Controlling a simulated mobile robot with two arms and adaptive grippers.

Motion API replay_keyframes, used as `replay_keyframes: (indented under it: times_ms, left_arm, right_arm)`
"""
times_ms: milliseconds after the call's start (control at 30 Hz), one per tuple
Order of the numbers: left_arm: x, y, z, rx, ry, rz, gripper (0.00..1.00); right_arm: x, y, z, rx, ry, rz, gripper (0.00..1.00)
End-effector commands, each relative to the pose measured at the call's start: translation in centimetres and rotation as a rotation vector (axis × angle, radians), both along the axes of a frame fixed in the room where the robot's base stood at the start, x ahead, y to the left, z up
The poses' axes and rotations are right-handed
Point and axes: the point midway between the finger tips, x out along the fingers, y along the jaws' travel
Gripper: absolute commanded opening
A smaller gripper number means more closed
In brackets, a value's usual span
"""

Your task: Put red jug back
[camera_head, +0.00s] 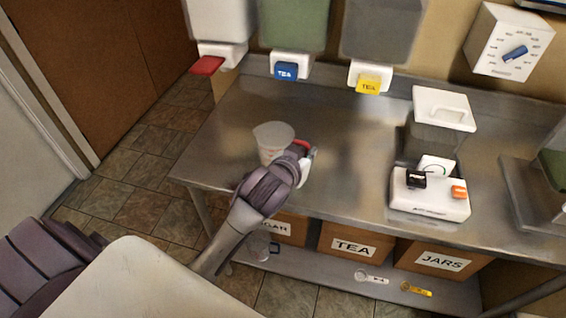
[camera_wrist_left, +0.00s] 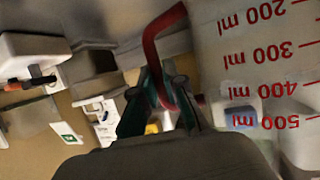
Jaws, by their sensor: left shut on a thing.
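The red jug (camera_head: 272,140) is a translucent measuring jug with a red handle. In the head view it is over the left part of the steel table, looking upright; I cannot tell whether its base touches the top. My left gripper (camera_head: 304,158) is at the jug's right side, shut on the handle and partly hiding it. In the left wrist view the jug (camera_wrist_left: 262,60) fills the right side with red ml marks. Its red handle (camera_wrist_left: 152,48) runs down between the fingers of my left gripper (camera_wrist_left: 162,90). My right gripper is not in view.
Dispensers with red (camera_head: 207,65), blue (camera_head: 285,71) and yellow (camera_head: 369,84) taps hang at the back. A white scale (camera_head: 430,194) and a clear white-lidded container (camera_head: 440,128) stand right. The steel table (camera_head: 340,150) is clear mid-top. Cardboard boxes (camera_head: 352,240) sit on the shelf below.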

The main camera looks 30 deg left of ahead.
Motion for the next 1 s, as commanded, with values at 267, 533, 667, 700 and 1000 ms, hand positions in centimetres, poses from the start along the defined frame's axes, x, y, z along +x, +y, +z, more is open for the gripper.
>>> replay_keyframes:
  times_ms: [267, 533, 667, 700, 1000]
  left_arm:
    - [0.4, 4.8, -2.8, 0.001, 0.0, -0.001, 0.0]
    - [0.4, 5.3, -5.6, -0.004, 0.004, -0.002, 0.0]
    - [0.4, 5.3, -7.0, -0.003, 0.0, -0.002, 0.0]
    - [0.4, 5.3, -7.1, -0.003, 0.0, -0.002, 0.0]
    - [0.4, 5.2, -7.2, -0.004, -0.001, -0.002, 0.27]
  right_arm:
    - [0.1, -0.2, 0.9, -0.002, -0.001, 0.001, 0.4]
    - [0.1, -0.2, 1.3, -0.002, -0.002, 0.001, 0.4]
    - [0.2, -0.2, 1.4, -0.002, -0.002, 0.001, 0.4]
    - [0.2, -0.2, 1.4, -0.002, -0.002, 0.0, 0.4]
    - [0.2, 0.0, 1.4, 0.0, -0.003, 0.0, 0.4]
